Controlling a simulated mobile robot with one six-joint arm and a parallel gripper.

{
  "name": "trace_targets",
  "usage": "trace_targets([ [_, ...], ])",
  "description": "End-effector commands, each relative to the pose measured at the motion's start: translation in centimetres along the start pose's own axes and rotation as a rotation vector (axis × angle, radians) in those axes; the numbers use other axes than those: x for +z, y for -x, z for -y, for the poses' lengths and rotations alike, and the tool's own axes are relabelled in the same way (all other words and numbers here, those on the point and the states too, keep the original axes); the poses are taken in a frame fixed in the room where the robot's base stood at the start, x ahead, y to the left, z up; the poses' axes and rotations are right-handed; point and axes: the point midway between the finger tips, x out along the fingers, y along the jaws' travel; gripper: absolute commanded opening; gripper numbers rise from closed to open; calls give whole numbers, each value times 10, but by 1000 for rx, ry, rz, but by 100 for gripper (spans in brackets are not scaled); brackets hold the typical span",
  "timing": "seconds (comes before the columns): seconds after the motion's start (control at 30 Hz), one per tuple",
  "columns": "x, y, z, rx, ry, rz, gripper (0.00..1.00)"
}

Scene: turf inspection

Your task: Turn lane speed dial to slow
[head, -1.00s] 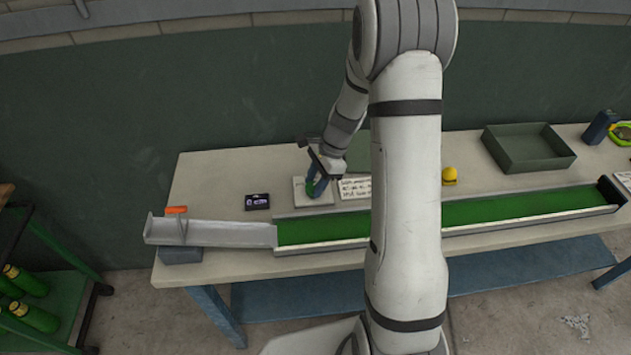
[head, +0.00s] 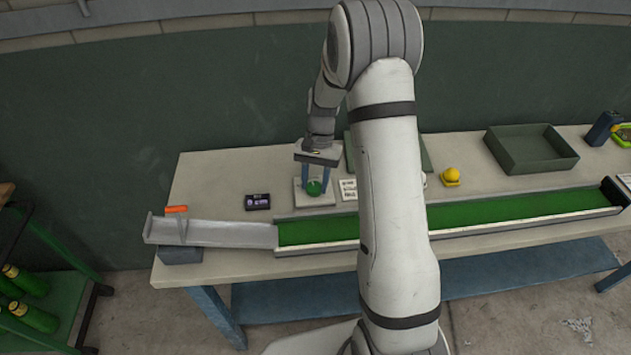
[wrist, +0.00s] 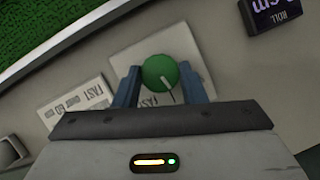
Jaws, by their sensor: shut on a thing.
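The lane speed dial is a round green knob (head: 314,187) on a pale square plate (head: 326,198) on the bench. My gripper (head: 317,180) points down over the plate. Its two blue fingers stand on either side of the knob, and in the wrist view the gripper (wrist: 161,84) is shut on it. A label card (wrist: 75,108) with "FAST" readable lies beside the plate; its other words are unclear.
A small dark display (head: 257,201) lies left of the dial. The green turf lane (head: 480,210) with its grey ramp (head: 215,232) runs along the bench front. A yellow ball (head: 451,174) and an empty dark tray (head: 530,150) are to the right.

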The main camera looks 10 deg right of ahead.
Motion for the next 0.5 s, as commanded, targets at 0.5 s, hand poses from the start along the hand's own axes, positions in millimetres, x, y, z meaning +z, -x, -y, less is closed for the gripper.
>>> trace_targets([
  [0.5, 1, 0, 4, 167, 404, -1, 14],
])
